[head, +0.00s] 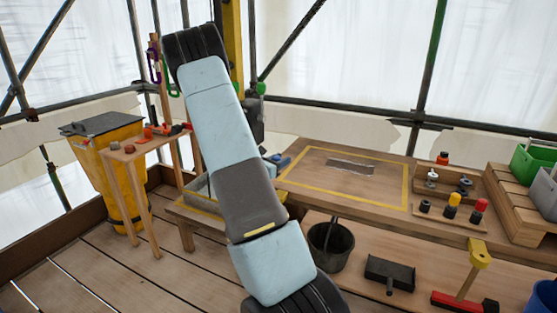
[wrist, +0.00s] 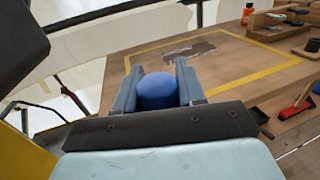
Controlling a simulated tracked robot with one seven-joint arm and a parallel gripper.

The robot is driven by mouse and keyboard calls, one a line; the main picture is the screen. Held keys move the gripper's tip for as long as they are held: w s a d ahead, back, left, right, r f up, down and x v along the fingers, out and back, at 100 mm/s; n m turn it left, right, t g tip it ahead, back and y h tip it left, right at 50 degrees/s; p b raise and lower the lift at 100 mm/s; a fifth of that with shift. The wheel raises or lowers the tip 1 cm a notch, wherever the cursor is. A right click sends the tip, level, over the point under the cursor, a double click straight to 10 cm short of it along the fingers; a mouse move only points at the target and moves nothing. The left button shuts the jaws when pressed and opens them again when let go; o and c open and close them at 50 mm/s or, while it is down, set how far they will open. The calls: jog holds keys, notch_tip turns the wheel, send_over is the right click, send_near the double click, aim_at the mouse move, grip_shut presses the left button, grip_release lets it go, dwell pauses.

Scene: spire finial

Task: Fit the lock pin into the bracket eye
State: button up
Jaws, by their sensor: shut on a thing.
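In the wrist view my gripper (wrist: 157,72) has its two grey-blue fingers on either side of a blue, round-topped thing (wrist: 157,92), and is shut on it. It looks like the lock pin's head, but its lower part is hidden by the gripper. In the head view my arm hides most of the gripper; a small patch of blue (head: 283,160) shows just right of the arm, by the table's left corner. I cannot make out the bracket eye in either view.
The wooden table (head: 300,183) has a yellow-outlined area with a dark grey patch. Holders with red- and yellow-topped pieces (head: 453,206) stand at right. A yellow post (head: 232,50) rises behind my arm. A black bucket (head: 330,245) and a yellow bin (head: 120,180) stand around.

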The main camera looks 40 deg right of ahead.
jog(key=shift+w+a, duration=0.25)
jog(key=shift+a, duration=0.05)
jog(key=shift+a+f+t, duration=0.15)
jog(key=shift+a+t, duration=0.1)
jog(key=shift+t, duration=0.15)
jog(key=shift+s+f, duration=0.1)
jog(key=shift+f, duration=2.65)
jog(key=shift+d, duration=0.1)
jog(key=shift+f, duration=3.1)
jog(key=o, duration=1.3)
jog(key=shift+c, duration=0.2)
jog(key=s+a, duration=0.1)
jog(key=a, duration=1.2)
jog(key=shift+s+a, duration=0.4)
